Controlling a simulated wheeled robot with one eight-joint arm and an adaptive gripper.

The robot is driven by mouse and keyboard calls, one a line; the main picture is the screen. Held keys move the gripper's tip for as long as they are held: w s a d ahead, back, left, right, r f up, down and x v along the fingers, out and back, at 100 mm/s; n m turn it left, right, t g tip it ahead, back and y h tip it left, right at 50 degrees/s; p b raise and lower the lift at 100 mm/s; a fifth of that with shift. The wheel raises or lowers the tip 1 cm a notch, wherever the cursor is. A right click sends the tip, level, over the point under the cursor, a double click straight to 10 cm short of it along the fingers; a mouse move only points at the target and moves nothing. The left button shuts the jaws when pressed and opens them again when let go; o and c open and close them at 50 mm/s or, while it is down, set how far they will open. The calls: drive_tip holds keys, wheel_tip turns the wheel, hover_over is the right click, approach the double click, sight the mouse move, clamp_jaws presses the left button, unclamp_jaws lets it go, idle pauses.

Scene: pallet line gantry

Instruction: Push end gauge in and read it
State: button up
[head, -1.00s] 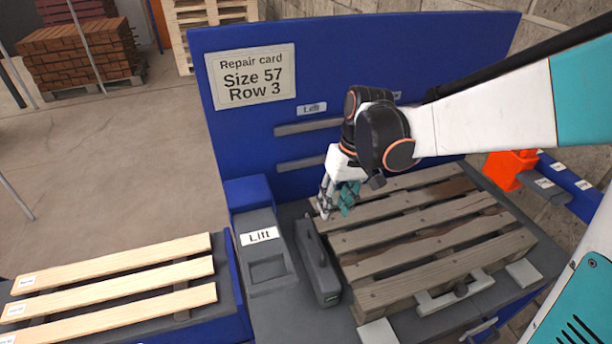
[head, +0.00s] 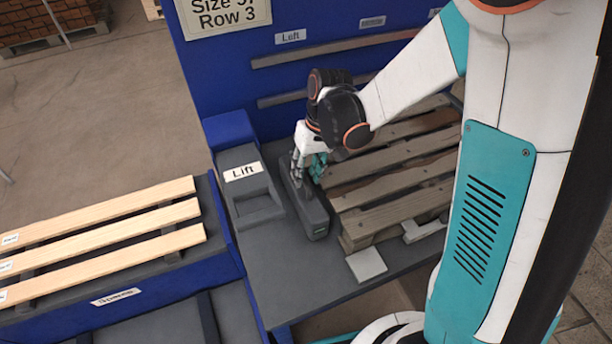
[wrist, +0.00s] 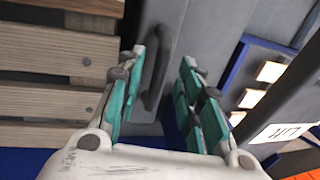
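The end gauge (head: 316,221) is a long dark grey block with a bar handle on top. It lies on the grey bench at the left end of the weathered pallet (head: 392,214). My gripper (head: 308,178) is over its far part, pointing down. In the wrist view, the fingers of my gripper (wrist: 165,60) are apart, with the gauge handle (wrist: 158,72) between them, nearer the left finger. I see no clear grip on it. No reading on the gauge is legible. The repair card (head: 229,12) is cut off at the top; "Row 3" shows.
A grey pedestal marked Lift (head: 247,197) stands left of the gauge. Light new boards (head: 105,235) lie on a blue-sided stand at the left. A blue back panel (head: 215,75) with grey rails rises behind. Bare bench (head: 300,275) lies in front of the gauge.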

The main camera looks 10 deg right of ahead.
sight(312, 186)
drive_tip(key=shift+a+f, duration=0.1)
drive_tip(key=shift+f, duration=0.35)
clamp_jaws()
drive_tip(key=shift+s+a, duration=0.1)
drive_tip(key=shift+a, duration=0.25)
unclamp_jaws()
wheel_tip(312, 186, up, 12)
drive_tip(key=d, duration=0.2)
drive_tip(key=shift+w+d, duration=0.2)
drive_tip(key=shift+w, duration=0.05)
drive_tip(key=shift+f, duration=0.1)
